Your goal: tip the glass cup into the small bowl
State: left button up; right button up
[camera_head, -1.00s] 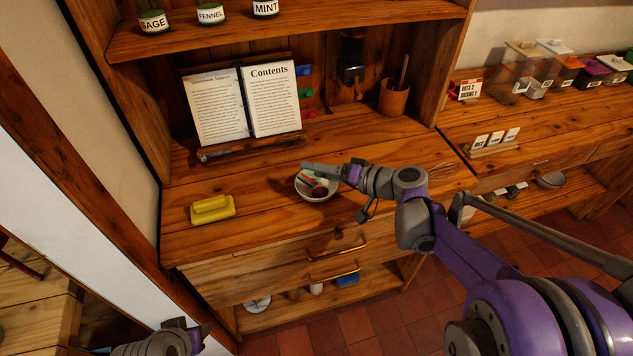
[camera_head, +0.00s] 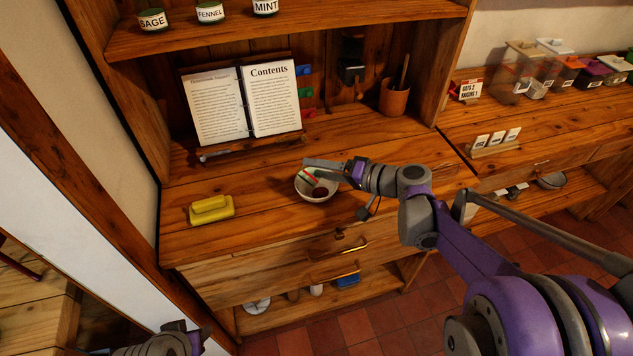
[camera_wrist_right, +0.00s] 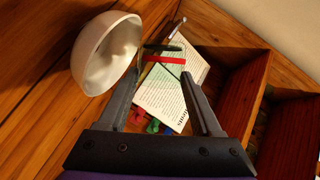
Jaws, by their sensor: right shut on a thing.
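The small bowl (camera_head: 318,198) is white and stands upright on the wooden counter; it also shows at the upper left in the right wrist view (camera_wrist_right: 92,62). The glass cup (camera_head: 307,176) is see-through with red and green bands. My right gripper (camera_head: 312,167) is shut on it, over the bowl's far left rim. In the right wrist view the cup (camera_wrist_right: 163,59) sits tilted between the fingertips, beside the bowl's opening. A brownish patch shows inside the bowl; I cannot tell what it is. Only part of my left wrist shows at the bottom left; its jaws are unclear.
A yellow block with a handle (camera_head: 211,209) lies left of the bowl. An open recipe book (camera_head: 243,105) on a stand is behind, with a brown pot (camera_head: 393,98) to its right. Jars stand on the upper shelf. The counter between block and bowl is clear.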

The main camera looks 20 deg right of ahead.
jog(key=shift+w+d+f+m+y+b, duration=0.1)
jog(key=shift+f+m+y+b, duration=0.05)
jog(key=shift+f+m+b, duration=0.3)
jog(key=shift+w+d+f+m+y+b, duration=0.15)
jog(key=shift+f+m+b, duration=0.15)
jog(key=shift+b, duration=0.2)
jog(key=shift+s+a+r, duration=0.1)
jog(key=shift+r, duration=0.15)
jog(key=shift+r+m+y, duration=0.4)
jog(key=shift+r+m, duration=0.15)
jog(key=shift+r, duration=0.05)
dwell(0.4)
jog(key=shift+w+d+m+y+b, duration=0.2)
jog(key=shift+m+y+b, duration=0.2)
jog(key=shift+m, duration=0.35)
jog(key=shift+w+d+m+y+b, duration=0.1)
jog(key=shift+d+m+y+b, duration=0.2)
jog(key=shift+m, duration=0.45)
dwell(0.8)
jog(key=shift+w+d+f+m+t+y+b, duration=0.1)
jog(key=shift+m+t+y+b, duration=0.1)
jog(key=shift+m+b, duration=0.4)
jog(key=shift+w+d+m+t+y+b, duration=0.1)
jog(key=shift+d+m+t+y+b, duration=0.15)
jog(key=shift+m, duration=0.55)
jog(key=shift+f+m+t+y+b, duration=0.1)
jog(key=shift+m+t+y+b, duration=0.05)
jog(key=shift+m+b, duration=0.45)
dwell(1.4)
